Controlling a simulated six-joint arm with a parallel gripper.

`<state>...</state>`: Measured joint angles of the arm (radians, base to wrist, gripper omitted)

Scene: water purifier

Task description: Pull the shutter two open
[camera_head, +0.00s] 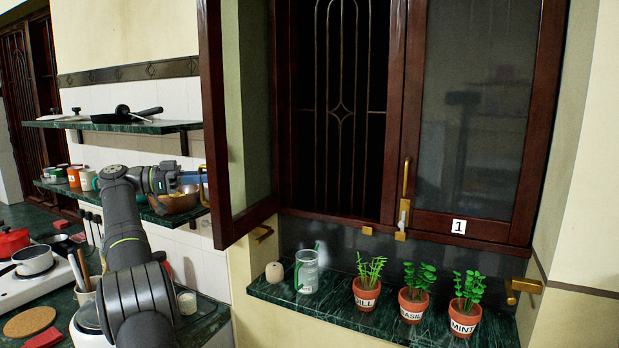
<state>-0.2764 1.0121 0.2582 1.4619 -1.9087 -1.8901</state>
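The left window shutter (214,110) is swung out towards me, its dark red wooden frame seen nearly edge-on. No number shows on it; I take it as shutter two. The right shutter (470,110), labelled 1, is closed, with a brass handle (406,178) and a brass latch (402,218) on its left side. My gripper (199,184) is at the outer left edge of the left shutter, beside what looks like its brass handle (204,186). The fingers are small and partly hidden, so I cannot tell whether they are open, shut or touching the handle.
A green sill (340,322) holds a glass jug (307,271) and potted dill (367,292), basil (412,304) and mint (464,317). Green shelves (150,127) with pans and a bowl (175,200) stand behind my arm. A stove (35,290) is at left.

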